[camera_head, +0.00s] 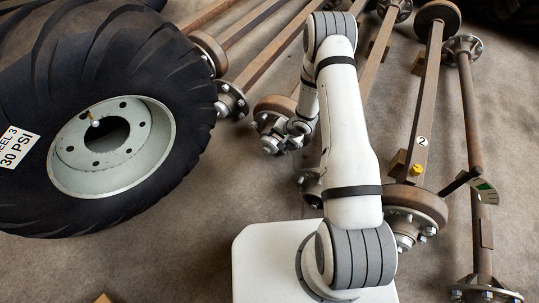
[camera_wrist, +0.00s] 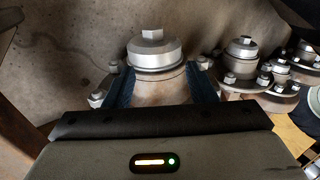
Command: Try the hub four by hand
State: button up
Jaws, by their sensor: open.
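A metal hub with a round grey cap and a square nut on top (camera_wrist: 155,50) stands between the fingers of my gripper (camera_wrist: 162,88) in the wrist view. The dark blue fingers are open, one on each side of the hub below its cap. I cannot tell whether they touch it. In the head view my gripper is at the end of a rusty axle, by a hub (camera_head: 269,145) with studs on its flange. My arm hides part of that axle. No number four shows on any hub.
Several rusty axles lie across the floor; one (camera_head: 423,120) carries a tag "2" and its near hub (camera_head: 405,230) is right of my arm. A large wheel (camera_head: 185,110) fills the left. More hubs (camera_wrist: 243,60) stand to the right in the wrist view.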

aim_at(268, 150)
jog(key=a+f+b, duration=0.1)
jog(key=f, duration=0.2)
jog(key=a+f+b, duration=0.1)
jog(key=f, duration=0.1)
jog(key=a+f+b, duration=0.1)
jog(key=f, duration=0.2)
jog(key=shift+w+a+f, duration=0.25)
jog(key=shift+a+f, duration=0.05)
jog(key=shift+f, duration=0.05)
jog(key=shift+w+a+f+b, duration=0.2)
jog(key=shift+a+f+b, duration=0.1)
jog(key=shift+f, duration=0.25)
jog(key=shift+c, duration=0.3)
grip_shut()
